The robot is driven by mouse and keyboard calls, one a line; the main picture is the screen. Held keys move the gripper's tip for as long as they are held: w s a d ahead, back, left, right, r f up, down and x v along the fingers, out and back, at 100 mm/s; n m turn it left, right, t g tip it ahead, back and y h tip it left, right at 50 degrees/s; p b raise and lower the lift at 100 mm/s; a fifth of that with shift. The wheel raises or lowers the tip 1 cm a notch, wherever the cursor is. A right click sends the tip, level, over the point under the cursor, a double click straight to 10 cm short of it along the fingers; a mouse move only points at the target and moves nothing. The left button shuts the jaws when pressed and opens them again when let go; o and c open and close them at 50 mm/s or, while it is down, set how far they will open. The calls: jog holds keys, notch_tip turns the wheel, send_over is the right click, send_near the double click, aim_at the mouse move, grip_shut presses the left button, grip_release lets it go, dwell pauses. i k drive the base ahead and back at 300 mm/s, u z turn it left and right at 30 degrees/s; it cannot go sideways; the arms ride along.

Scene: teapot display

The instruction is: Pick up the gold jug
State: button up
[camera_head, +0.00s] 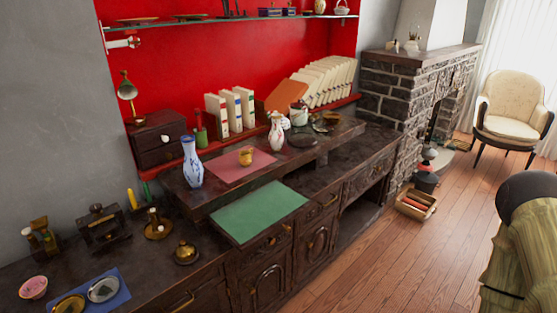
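A small gold jug (246,156) stands upright on a dull red mat (226,172). The mat lies on the raised dark wooden shelf (213,202) of the long sideboard. The jug is small in the picture, and I cannot make out which way its handle points. My gripper does not show in this view.
A blue-and-white vase (192,163) stands left of the jug and a floral vase (276,132) to its right. A bare green mat (260,212) lies in front. A brass lidded pot (186,254) and candle holder (158,231) stand lower left. Wooden floor (370,270) is open at right.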

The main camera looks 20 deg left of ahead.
aim_at(245, 159)
jog(key=z, duration=0.15)
jog(key=i, duration=0.65)
jog(key=u, duration=1.5)
